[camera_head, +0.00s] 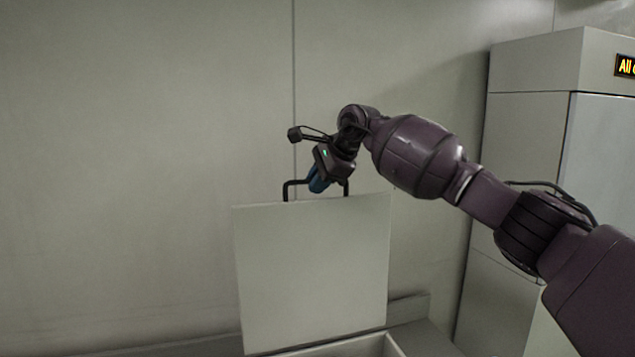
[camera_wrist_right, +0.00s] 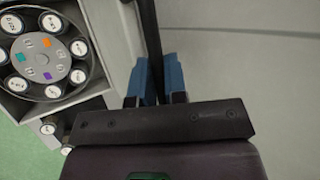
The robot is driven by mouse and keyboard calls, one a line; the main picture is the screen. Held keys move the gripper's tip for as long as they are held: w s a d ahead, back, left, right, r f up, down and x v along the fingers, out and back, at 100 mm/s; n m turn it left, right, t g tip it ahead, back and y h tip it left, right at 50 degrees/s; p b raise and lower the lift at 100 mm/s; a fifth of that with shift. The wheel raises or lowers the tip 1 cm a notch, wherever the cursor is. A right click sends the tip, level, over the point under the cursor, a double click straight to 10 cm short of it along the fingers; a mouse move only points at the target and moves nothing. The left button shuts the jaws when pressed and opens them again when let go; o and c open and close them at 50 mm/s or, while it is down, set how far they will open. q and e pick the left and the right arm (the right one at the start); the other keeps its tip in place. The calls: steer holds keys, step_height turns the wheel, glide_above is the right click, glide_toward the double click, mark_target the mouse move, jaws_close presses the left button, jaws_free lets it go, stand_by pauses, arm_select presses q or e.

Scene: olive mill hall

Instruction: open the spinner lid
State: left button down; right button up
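The spinner lid (camera_head: 312,275) is a pale, flat panel standing nearly upright above the open spinner box (camera_head: 375,346). A dark bar handle (camera_head: 289,190) sticks out at its top edge; it also shows in the right wrist view (camera_wrist_right: 149,28). My right gripper (camera_head: 318,182) is at the handle, above the lid's top edge. In the right wrist view its blue fingers (camera_wrist_right: 157,80) lie close on both sides of the handle bar, shut on it. My left gripper is not in view.
In the right wrist view a round rotor (camera_wrist_right: 45,58) with several labelled tubes shows inside the open box. A tall pale cabinet (camera_head: 530,130) with a lit sign stands at the right. A plain wall is behind. The counter (camera_head: 425,340) beside the box is bare.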

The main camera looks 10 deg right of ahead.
steer(key=o, duration=0.4)
steer(key=b+v, duration=0.2)
steer(key=v, duration=0.9)
stand_by(0.3)
